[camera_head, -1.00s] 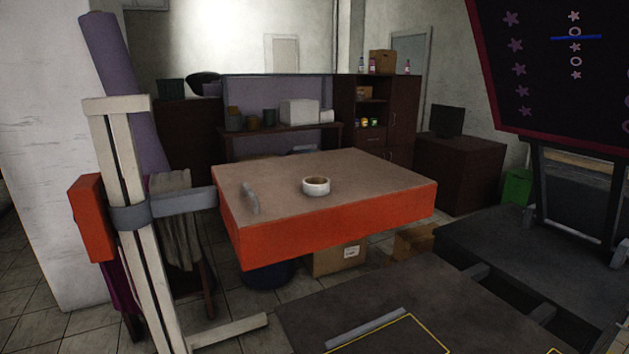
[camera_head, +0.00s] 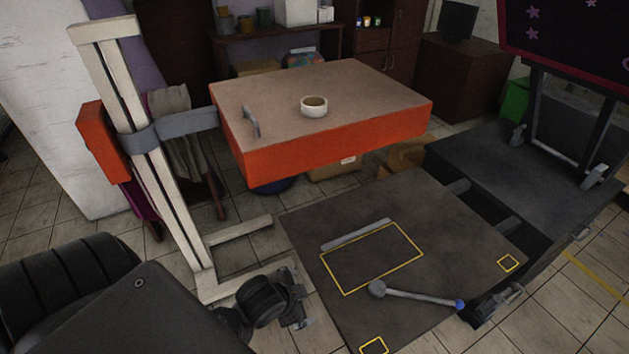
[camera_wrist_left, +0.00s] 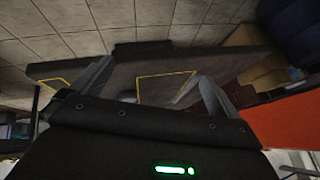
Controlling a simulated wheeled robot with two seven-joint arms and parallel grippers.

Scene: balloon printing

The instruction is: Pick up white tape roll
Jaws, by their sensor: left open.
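The white tape roll (camera_head: 314,106) lies flat on the brown top of the orange-sided raised platform (camera_head: 330,144), near its middle. Nothing touches it. My left arm enters the head view from the lower left. My left gripper (camera_head: 299,301) is low in front of the platform, well below and to the left of the roll, beside the dark lower table. In the left wrist view, its two fingers (camera_wrist_left: 155,92) are spread with nothing between them. The roll is not visible there. My right gripper is not in view.
The dark lower table (camera_head: 300,235) carries yellow outlines, a grey bar (camera_head: 356,234) and a lever with a blue tip (camera_head: 415,295). A pale upright post (camera_head: 150,170) stands left of the platform. A metal handle (camera_head: 251,121) rises from the platform's left side. The top around the roll is clear.

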